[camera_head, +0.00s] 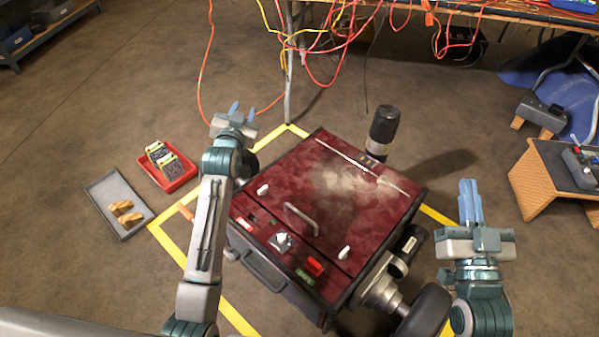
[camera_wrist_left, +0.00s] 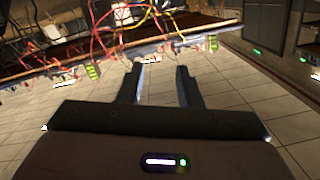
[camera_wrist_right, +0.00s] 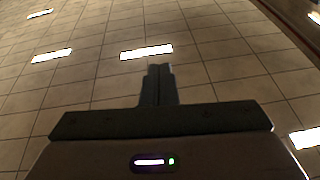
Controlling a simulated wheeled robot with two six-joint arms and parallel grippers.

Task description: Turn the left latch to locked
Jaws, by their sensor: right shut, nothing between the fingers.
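A dark red machine (camera_head: 350,215) stands on the floor in the head view. Its left latch (camera_head: 263,189) is a small white piece near the left edge of the red lid. Its exact turn is too small to tell. A matching right latch (camera_head: 344,252) sits at the lid's front right. A metal handle (camera_head: 301,218) lies between them. My left gripper (camera_head: 243,111) is open and empty, beyond the machine's far left corner and apart from the latch. My left wrist view shows its fingers (camera_wrist_left: 160,86) spread. My right gripper (camera_head: 470,190) is shut and empty, to the right of the machine.
A white knob (camera_head: 281,241) and a red switch (camera_head: 315,267) sit on the front panel. A red bin (camera_head: 178,179) and grey tray (camera_head: 107,187) lie at left. A black cylinder (camera_head: 384,125) stands behind the machine. Cables (camera_head: 345,40) hang from the back table.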

